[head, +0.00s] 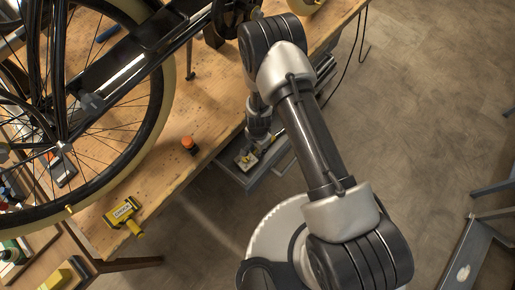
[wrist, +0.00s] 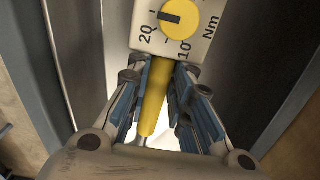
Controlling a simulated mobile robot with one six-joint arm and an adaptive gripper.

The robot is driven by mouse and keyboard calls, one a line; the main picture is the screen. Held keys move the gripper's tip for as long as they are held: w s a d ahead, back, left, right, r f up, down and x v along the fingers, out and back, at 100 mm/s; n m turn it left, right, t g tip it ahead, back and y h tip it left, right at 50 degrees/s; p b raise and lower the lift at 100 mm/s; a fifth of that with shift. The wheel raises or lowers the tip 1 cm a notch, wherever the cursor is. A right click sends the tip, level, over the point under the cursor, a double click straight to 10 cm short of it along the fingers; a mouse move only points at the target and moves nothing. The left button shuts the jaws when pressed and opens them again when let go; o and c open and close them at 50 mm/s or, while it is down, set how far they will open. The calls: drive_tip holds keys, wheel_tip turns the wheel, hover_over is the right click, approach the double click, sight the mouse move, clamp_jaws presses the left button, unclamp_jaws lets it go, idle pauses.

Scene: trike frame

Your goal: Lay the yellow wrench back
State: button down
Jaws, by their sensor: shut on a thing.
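The yellow wrench has a yellow handle (wrist: 154,100) and a pale head with a yellow dial marked 10, 20 and Nm in the wrist view. My gripper (wrist: 163,82) is shut on the handle, with its blue-padded fingers on both sides. In the head view my gripper (head: 257,143) points down into an open grey drawer (head: 262,177) under the workbench. A small yellow and pale part of the wrench (head: 246,159) shows there. Whether the wrench touches the drawer floor, I cannot tell. My arm hides part of the drawer.
The wooden workbench (head: 205,110) carries a bicycle-like frame with a large wheel (head: 158,115). An orange-topped object (head: 188,144) and a yellow-and-black tool (head: 122,211) lie near its edge. Grey drawer walls stand close on both sides of my gripper. Open floor (head: 420,110) lies right.

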drive_tip(key=shift+f, duration=0.1)
drive_tip(key=shift+f, duration=0.15)
drive_tip(key=c, duration=1.3)
unclamp_jaws()
drive_tip(key=shift+c, duration=0.2)
wheel_tip(320, 180, up, 12)
drive_tip(key=shift+w, duration=0.1)
